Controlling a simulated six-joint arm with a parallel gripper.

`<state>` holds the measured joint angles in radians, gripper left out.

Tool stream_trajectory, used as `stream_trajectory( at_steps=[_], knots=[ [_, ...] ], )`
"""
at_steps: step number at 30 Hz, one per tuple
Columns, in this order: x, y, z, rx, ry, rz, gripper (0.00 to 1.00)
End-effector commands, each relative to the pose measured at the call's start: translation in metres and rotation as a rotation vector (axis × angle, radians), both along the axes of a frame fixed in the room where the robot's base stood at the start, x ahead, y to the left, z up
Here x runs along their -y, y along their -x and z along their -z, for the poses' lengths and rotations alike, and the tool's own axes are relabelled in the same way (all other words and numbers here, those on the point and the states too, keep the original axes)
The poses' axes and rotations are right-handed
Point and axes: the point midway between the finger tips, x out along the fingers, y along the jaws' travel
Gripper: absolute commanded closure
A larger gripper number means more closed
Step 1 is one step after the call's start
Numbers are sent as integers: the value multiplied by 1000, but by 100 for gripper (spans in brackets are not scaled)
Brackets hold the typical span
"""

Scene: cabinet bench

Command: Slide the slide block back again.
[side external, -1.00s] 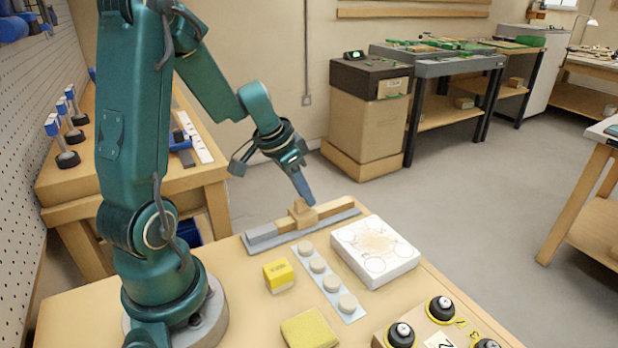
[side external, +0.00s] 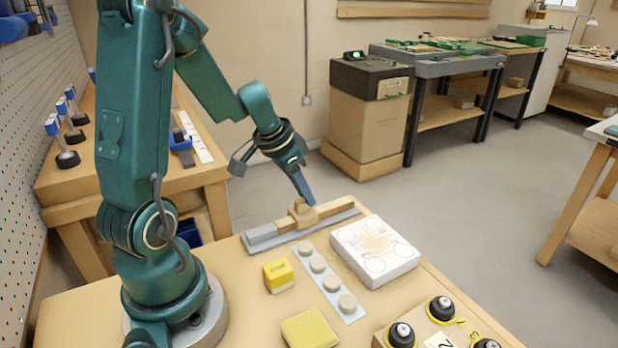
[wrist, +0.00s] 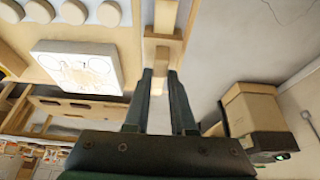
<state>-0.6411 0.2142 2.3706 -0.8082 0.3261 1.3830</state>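The slide block (side external: 302,217) is a light wooden block with a small raised knob, sitting around a wooden rail (side external: 336,207) on a grey base. It sits near the middle of the rail, and a grey piece (side external: 262,234) fills the rail's left end. My gripper (side external: 312,203) points down at the right side of the knob. In the wrist view, the gripper (wrist: 162,72) has its two fingers apart with a narrow gap, and the slide block (wrist: 163,44) shows at and between the tips. Contact with the knob cannot be made out.
A white plate with drawn circles (side external: 400,265) lies right of the rail. In front are a strip with several round discs (side external: 331,283), a yellow box (side external: 278,275) and a yellow pad (side external: 310,328). A panel with black-and-yellow knobs (side external: 440,309) stands at the front right.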

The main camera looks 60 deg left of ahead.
Motion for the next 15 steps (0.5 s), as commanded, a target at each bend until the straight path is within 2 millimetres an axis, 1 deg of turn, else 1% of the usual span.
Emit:
stream_trajectory(
  at_steps=[10, 15],
  knots=[
    [-1, 0, 0, 1, -1, -2, 70],
    [-1, -1, -4, 3, -3, 0, 70]
  ],
)
